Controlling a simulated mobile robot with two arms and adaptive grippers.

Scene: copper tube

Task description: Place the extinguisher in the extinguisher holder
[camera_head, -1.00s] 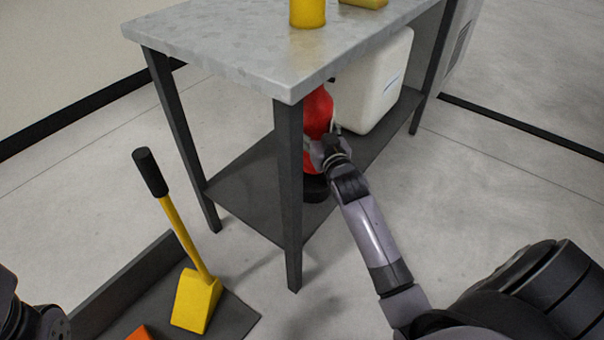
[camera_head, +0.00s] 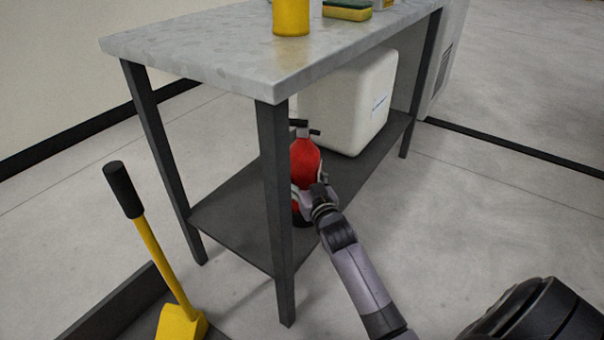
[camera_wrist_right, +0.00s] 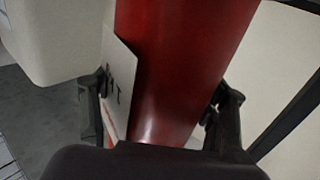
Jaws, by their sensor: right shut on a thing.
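The red extinguisher (camera_head: 306,158) stands upright behind the front table leg, below the tabletop. Its black handle shows at its top, and the leg hides part of its left side. My right gripper (camera_head: 312,197) is shut around the extinguisher's body from the right. In the right wrist view, the red cylinder (camera_wrist_right: 185,70) with a white label (camera_wrist_right: 118,80) fills the space between the two dark fingers. I cannot tell whether its base touches the shelf. I cannot make out the extinguisher holder. My left gripper is out of view.
A metal-topped table (camera_head: 190,50) with dark legs has a lower shelf (camera_head: 235,215). A white canister (camera_head: 345,100) stands on the shelf behind the extinguisher. A yellow cylinder (camera_head: 291,17) and sponge (camera_head: 347,10) are on top. A yellow long-handled tool (camera_head: 160,260) stands at lower left.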

